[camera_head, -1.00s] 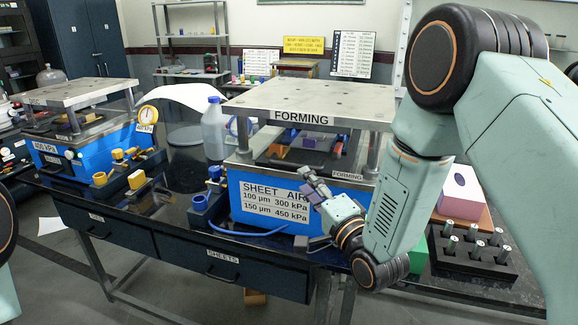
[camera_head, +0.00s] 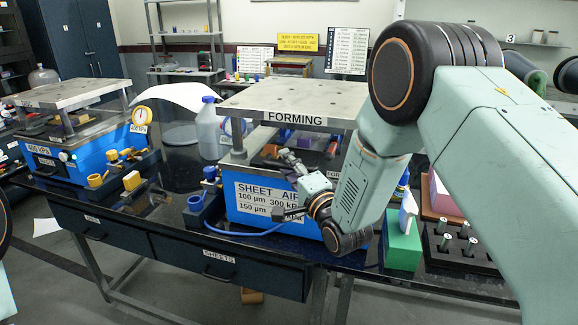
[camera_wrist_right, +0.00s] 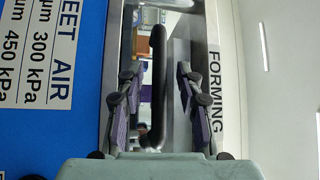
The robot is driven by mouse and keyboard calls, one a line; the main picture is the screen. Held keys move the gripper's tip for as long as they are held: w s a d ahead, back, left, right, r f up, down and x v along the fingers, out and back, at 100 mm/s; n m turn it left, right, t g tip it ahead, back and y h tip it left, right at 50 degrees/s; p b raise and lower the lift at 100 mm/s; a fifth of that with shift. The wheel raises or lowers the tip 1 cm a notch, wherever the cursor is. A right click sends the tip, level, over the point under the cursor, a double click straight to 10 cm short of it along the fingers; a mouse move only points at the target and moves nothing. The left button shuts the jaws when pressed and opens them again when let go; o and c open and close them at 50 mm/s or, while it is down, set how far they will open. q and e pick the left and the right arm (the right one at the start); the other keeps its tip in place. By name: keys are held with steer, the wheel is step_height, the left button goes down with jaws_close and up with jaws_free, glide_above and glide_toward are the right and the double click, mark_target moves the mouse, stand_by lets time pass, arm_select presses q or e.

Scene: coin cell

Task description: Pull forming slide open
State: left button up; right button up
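The blue forming station (camera_head: 232,192) stands on the dark bench under a grey top plate (camera_head: 295,98) labelled FORMING. My right gripper (camera_head: 288,158) is at its front opening, below the plate. In the right wrist view a dark bar-shaped handle (camera_wrist_right: 157,75) lies between the purple-padded fingers of the gripper (camera_wrist_right: 155,105). The fingers are open, one on each side, with visible gaps to the handle. The slide's body is mostly hidden behind my right gripper and arm in the head view. My left gripper is not in view.
A second blue station (camera_head: 95,153) stands at the left. A clear bottle (camera_head: 208,130) and a blue cup fitting (camera_head: 195,203) are left of the forming station. A green block (camera_head: 403,246) and a black rack (camera_head: 455,262) of cylinders are on the right.

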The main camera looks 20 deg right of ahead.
steer(key=shift+a, duration=0.1)
steer(key=shift+c, duration=0.5)
steer(key=shift+w+f, duration=0.1)
steer(key=c, duration=0.4)
jaws_close()
